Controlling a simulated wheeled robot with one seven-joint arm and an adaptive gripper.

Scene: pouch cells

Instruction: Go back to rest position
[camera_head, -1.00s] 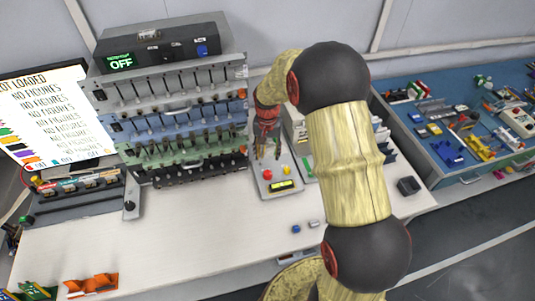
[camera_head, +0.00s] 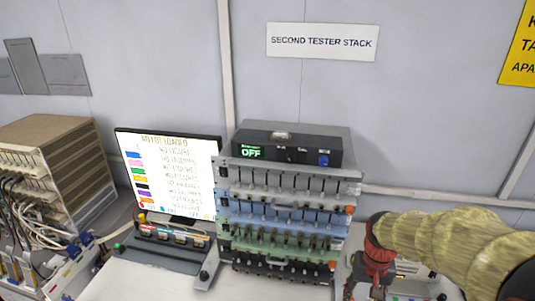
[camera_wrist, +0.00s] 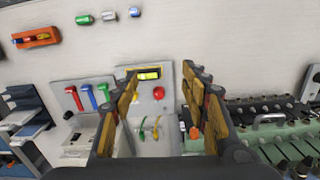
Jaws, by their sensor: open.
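My gripper (camera_wrist: 163,82) is open in the wrist view, its two dark, yellow-padded fingers apart with nothing held between them. Beyond the fingers lies a grey panel (camera_wrist: 171,97) with a red button, a small yellow display, and green and yellow leads. In the head view my gripper (camera_head: 366,288) hangs at the lower right, beside the tester stack (camera_head: 355,190). Its fingertips are small and partly cut off by the bottom edge there.
The stack shows rows of grey, blue and green slots under a black box (camera_head: 290,147) reading OFF. A screen (camera_head: 170,170) and a cabled rack (camera_head: 50,165) stand left. In the wrist view, red, blue and green levers (camera_wrist: 88,97) and an orange holder (camera_wrist: 36,37) lie left.

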